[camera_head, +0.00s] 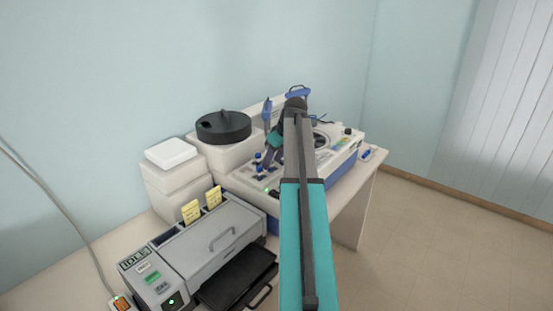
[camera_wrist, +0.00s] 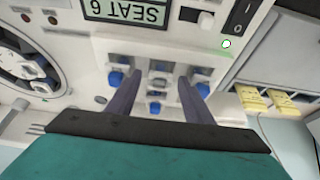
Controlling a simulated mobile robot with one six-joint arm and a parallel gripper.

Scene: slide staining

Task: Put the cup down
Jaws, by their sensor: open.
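My gripper (camera_wrist: 157,85) is open, its two dark fingers spread apart over the deck of the white and blue machine (camera_wrist: 85,125). Between the fingers, in the wrist view, is a small white and blue piece (camera_wrist: 157,84) that may be the cup; I cannot tell for sure. More small blue and white pieces sit just outside each finger. In the head view my arm hides part of the machine, and a small blue-topped piece (camera_head: 258,158) stands on its deck left of my gripper (camera_head: 268,154).
The machine's display (camera_wrist: 126,12) reads SEAT 6, and a green light (camera_wrist: 226,44) is lit beside it. A round carousel (camera_wrist: 22,62) lies to the left.

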